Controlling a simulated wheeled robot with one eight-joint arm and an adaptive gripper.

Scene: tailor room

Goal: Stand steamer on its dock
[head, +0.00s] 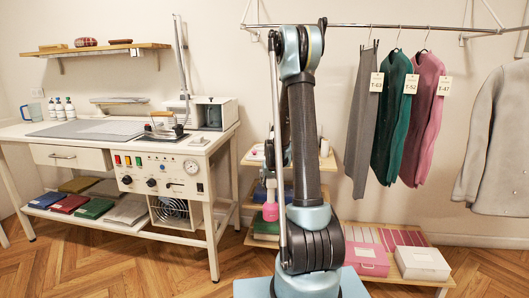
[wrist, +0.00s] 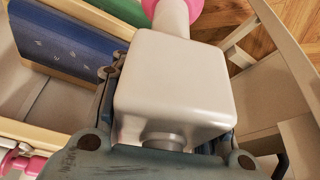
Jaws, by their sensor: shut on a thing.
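The steamer (wrist: 172,85) fills the middle of the wrist view as a pale, rounded block. A white neck with a pink end (wrist: 172,8) extends from its far side. My gripper (wrist: 170,125) is shut on the steamer, with a dark finger visible along its left side; the right-hand contact is mostly hidden. In the head view, my gripper (head: 268,178) hangs beside the shelves, partly behind my arm, and the steamer's pink part (head: 270,211) shows below it. I cannot make out the dock for certain in either view.
Garments (head: 391,120) hang at right. Open floor (head: 120,270) lies in front.

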